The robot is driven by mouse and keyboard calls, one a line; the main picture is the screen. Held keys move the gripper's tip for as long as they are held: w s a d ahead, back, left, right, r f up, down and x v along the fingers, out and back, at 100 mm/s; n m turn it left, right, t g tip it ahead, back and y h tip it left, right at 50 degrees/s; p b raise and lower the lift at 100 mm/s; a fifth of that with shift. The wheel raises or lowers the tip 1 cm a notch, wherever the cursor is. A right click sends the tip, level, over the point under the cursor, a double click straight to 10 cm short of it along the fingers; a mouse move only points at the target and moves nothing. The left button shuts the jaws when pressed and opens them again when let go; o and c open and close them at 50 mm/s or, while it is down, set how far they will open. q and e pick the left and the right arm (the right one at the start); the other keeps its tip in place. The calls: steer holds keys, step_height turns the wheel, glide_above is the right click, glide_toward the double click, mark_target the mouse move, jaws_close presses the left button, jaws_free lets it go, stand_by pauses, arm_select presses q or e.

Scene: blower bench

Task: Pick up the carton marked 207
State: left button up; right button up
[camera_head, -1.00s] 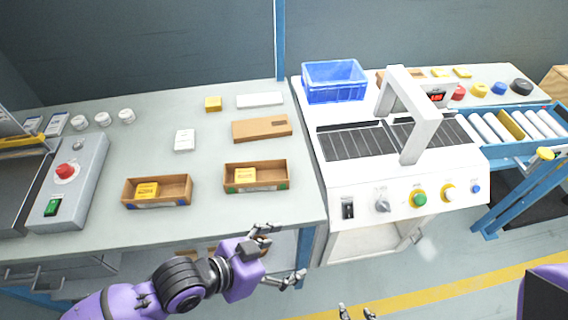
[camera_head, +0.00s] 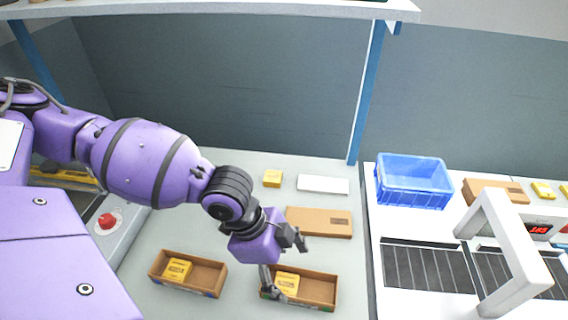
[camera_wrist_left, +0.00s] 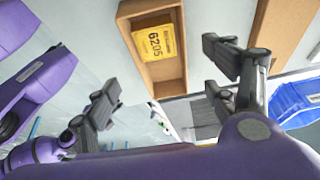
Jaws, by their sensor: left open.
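No carton's mark reads as 207 in these frames. Several small yellow cartons show. One carton (camera_head: 286,283) lies in the right open cardboard tray (camera_head: 318,303), and one (camera_head: 177,269) lies in the left tray (camera_head: 208,289). Another yellow carton (camera_head: 272,178) stands loose further back. In the left wrist view, a yellow carton (camera_wrist_left: 158,40) in a cardboard tray (camera_wrist_left: 170,75) reads 6205. My left gripper (camera_head: 290,268) is open and empty above the right tray, with one finger partly covering its carton. It also shows in the left wrist view (camera_wrist_left: 165,75). My right gripper is not in view.
A flat brown box (camera_head: 320,222) and a white box (camera_head: 322,185) lie behind the right tray. A blue crate (camera_head: 413,182) and a white machine arch (camera_head: 505,255) stand to the right. A shelf (camera_head: 200,10) runs above the back. My left arm hides part of the bench's left side.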

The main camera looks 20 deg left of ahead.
mark_target(306, 291)
arm_select(q)
steer(key=x, duration=0.3)
steer(key=shift+d, duration=0.35)
steer(key=shift+x, duration=1.8)
steer(key=shift+w, duration=0.15)
steer(key=c, duration=1.1)
steer(key=shift+r, duration=0.1)
steer(key=shift+c, duration=0.8)
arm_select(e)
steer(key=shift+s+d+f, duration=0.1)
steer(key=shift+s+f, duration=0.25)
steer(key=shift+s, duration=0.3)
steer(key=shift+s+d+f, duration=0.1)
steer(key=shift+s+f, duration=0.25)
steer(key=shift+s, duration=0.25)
